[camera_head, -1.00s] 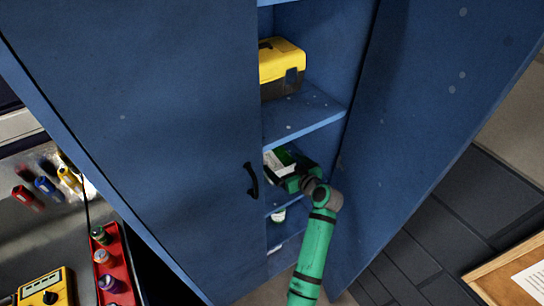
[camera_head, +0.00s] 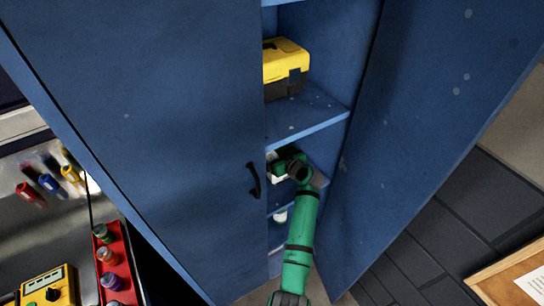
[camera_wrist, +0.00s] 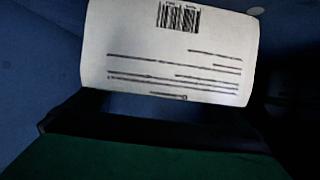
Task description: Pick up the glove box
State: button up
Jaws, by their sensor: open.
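The glove box (camera_wrist: 172,60) fills the upper middle of the wrist view as a white face with a barcode and printed lines. In the head view, only a white edge of it (camera_head: 271,156) shows on the cabinet's middle shelf, mostly hidden by my arm and the left door. My gripper (camera_wrist: 160,108) is open, its dark and green parts low in the wrist view, just in front of the box. I cannot tell whether it touches the box. In the head view my gripper (camera_head: 280,165) is inside the cabinet and partly hidden.
The blue cabinet's left door (camera_head: 150,140) is close beside my arm; the right door (camera_head: 425,120) stands wide open. A yellow toolbox (camera_head: 286,68) sits on the shelf above. A small white item (camera_head: 281,215) is on a lower shelf. A red tray (camera_head: 118,262) is on the bench at left.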

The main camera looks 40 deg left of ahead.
jog(key=shift+w+a+f, duration=0.25)
jog(key=shift+a, duration=0.25)
jog(key=shift+r, duration=0.1)
jog(key=c, duration=1)
